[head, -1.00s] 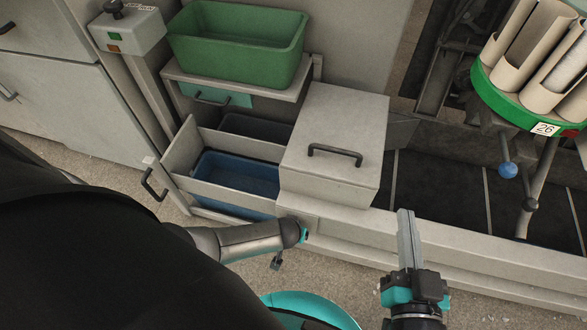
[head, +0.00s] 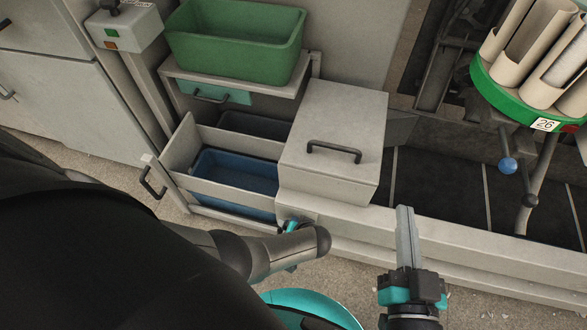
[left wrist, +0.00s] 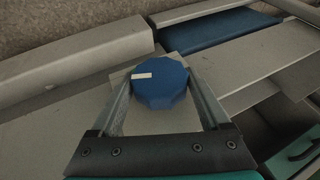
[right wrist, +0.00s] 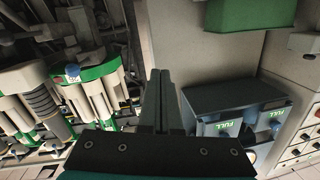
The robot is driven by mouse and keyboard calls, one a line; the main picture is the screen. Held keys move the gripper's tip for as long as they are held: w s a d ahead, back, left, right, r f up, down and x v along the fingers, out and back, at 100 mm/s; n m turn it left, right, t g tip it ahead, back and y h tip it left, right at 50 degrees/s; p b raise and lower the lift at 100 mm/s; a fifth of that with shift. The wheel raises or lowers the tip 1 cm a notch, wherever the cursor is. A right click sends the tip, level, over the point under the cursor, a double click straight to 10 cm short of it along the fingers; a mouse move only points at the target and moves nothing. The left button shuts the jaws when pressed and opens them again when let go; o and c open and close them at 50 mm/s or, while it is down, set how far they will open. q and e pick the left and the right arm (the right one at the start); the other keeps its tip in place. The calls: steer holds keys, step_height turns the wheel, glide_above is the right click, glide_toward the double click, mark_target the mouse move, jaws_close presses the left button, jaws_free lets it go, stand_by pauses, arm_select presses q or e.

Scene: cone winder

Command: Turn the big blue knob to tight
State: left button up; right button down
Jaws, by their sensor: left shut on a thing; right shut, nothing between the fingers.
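The big blue knob (left wrist: 160,88) shows in the left wrist view. It is many-sided, with a white mark on its top that lies toward the picture's left edge. My left gripper (left wrist: 160,78) has one finger on each side of the knob and is shut on it. My right gripper (head: 405,215) is shut and empty, in front of the machine's low rail. Its closed fingers also show in the right wrist view (right wrist: 160,85). No tight label is readable.
An open drawer with a blue bin (head: 235,172) stands left of a grey box with a black handle (head: 333,151). A green tub (head: 237,40) sits above.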

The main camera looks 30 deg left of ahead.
arm_select(q)
steer(key=o, duration=1.2)
